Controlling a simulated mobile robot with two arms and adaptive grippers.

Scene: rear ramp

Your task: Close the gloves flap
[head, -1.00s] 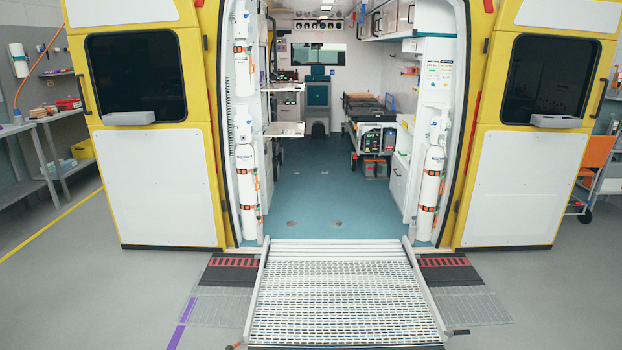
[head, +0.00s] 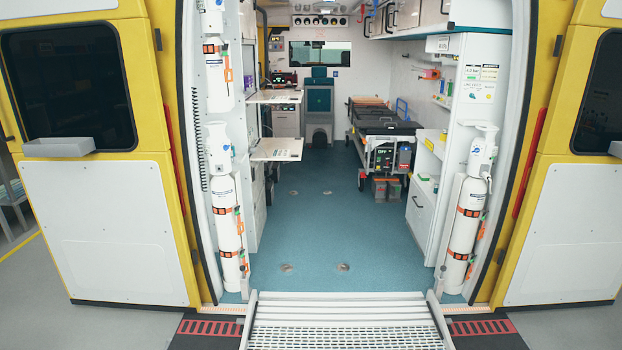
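No flap can be made out as the gloves flap from here. A row of white overhead cabinets (head: 405,18) with dark handles runs along the upper right wall inside the ambulance. Neither of my grippers is in view.
A perforated ramp (head: 345,322) leads up to the clear blue floor (head: 318,215). Gas cylinders stand at the left (head: 228,220) and right (head: 467,225) of the doorway. A stretcher (head: 385,125) stands inside at right. Fold-out shelves (head: 276,148) jut from the left. Yellow doors stand open (head: 112,225).

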